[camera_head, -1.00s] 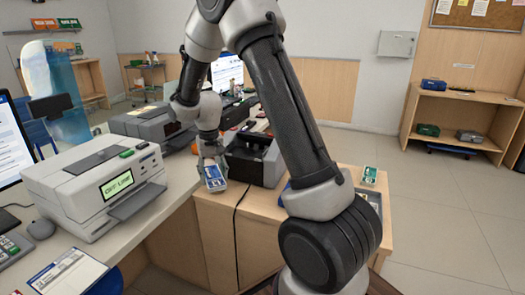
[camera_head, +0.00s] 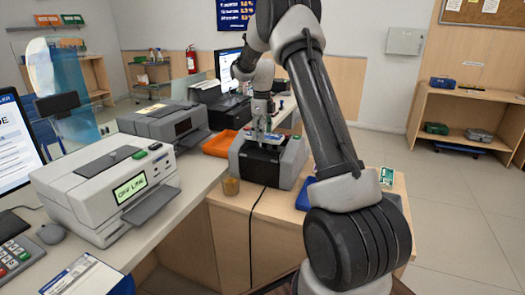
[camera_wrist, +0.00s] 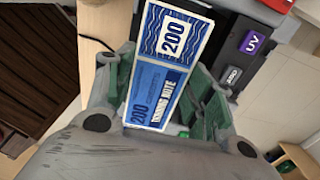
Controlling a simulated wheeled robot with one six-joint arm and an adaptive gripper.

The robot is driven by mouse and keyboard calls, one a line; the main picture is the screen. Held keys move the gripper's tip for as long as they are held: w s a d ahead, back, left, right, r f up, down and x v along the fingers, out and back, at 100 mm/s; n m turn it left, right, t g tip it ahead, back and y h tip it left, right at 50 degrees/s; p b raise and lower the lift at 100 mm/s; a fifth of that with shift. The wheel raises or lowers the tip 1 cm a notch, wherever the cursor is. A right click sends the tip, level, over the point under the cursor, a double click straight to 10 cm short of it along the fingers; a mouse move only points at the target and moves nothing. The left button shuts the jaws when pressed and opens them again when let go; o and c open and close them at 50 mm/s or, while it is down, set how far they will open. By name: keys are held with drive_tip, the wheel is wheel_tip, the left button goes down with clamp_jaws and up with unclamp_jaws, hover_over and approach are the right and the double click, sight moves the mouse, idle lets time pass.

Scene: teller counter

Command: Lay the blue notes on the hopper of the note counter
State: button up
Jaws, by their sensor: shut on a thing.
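The blue notes (camera_wrist: 170,78), a banded bundle marked 200, lie between the fingers of my gripper (camera_wrist: 166,88) in the wrist view. The fingers are shut on the bundle. In the head view my gripper (camera_head: 265,128) points down over the note counter (camera_head: 262,169), a grey and black machine, and the notes (camera_head: 266,138) show small at its top. I cannot tell whether they touch the hopper. In the wrist view the note counter (camera_wrist: 262,62) shows dark with UV and ADD keys, beyond and right of the notes.

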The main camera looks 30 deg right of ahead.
sight(262, 154)
drive_tip(key=shift+f, duration=3.15)
drive_tip(key=shift+f, duration=0.15)
drive_tip(key=o, duration=1)
